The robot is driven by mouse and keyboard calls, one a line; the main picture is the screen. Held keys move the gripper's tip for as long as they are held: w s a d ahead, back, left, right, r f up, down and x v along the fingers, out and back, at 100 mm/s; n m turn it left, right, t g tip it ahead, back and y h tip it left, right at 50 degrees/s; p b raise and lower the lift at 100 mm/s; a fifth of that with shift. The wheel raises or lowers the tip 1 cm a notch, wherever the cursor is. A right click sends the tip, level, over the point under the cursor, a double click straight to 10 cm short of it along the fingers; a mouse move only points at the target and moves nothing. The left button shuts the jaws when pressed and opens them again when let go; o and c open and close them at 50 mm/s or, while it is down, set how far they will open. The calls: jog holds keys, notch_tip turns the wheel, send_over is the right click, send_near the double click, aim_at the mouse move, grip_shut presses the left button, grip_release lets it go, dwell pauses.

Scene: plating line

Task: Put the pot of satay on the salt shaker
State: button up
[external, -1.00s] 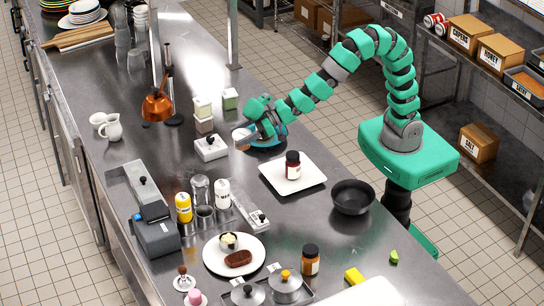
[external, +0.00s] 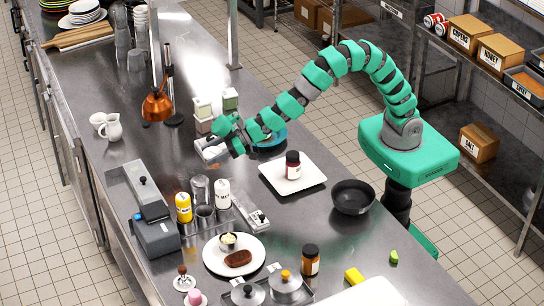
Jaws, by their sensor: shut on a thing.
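My gripper (external: 226,142) is low over the middle of the counter, beside a pale box-shaped dish (external: 205,152). It is shut on a small pale pot, probably the pot of satay, which is mostly hidden by the fingers. I cannot tell whether the pot touches the dish. No salt shaker can be told for certain. A white bottle (external: 222,194) and a yellow bottle (external: 183,208) stand upright nearer the front, among clear glasses and metal cups.
A white square plate (external: 310,183) holds a dark-lidded jar (external: 292,168). A black bowl (external: 352,197) stands to its right. A blue dish (external: 277,137) and stacked pale and green blocks (external: 203,110) are close to my gripper.

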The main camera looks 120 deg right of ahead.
jog(key=w, duration=0.3)
jog(key=w+p, duration=0.1)
jog(key=w, duration=0.1)
jog(key=shift+w+d+f, duration=0.25)
jog(key=shift+w+f, duration=0.05)
jog(key=shift+f, duration=1.85)
jog(key=o, duration=1)
jog(key=shift+s+r, duration=0.1)
jog(key=shift+s+a+r, duration=0.15)
jog(key=shift+s+r, duration=0.2)
jog(key=shift+s, duration=0.2)
jog(key=b+v, duration=0.1)
jog(key=v, duration=0.9)
jog(key=shift+s, duration=0.25)
